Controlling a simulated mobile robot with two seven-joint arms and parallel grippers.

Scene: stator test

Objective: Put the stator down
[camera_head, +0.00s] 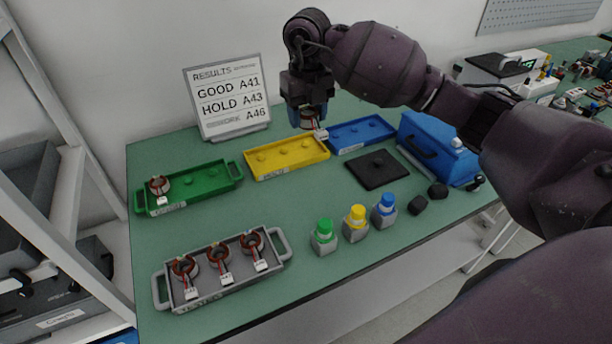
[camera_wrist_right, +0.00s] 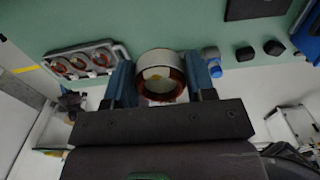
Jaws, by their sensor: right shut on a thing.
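My right gripper (camera_head: 308,112) is shut on a stator (camera_head: 308,122) and holds it in the air, above the gap between the yellow tray (camera_head: 262,172) and the blue tray (camera_head: 375,128). In the right wrist view the same stator (camera_wrist_right: 160,72) sits between the two blue fingers. A second stator (camera_head: 158,186) lies in the left end of the green tray (camera_head: 215,172). Three more stators stand in the grey tray (camera_head: 210,300) at the front. The yellow and blue trays look empty. My left gripper is not seen.
A results board (camera_head: 228,98) stands at the back, reading GOOD A41, HOLD A43 and a third line A46. Green, yellow and blue-capped bottles (camera_head: 355,222) stand at the front middle. A black mat (camera_head: 377,172) and a blue toolbox (camera_head: 440,150) lie to the right.

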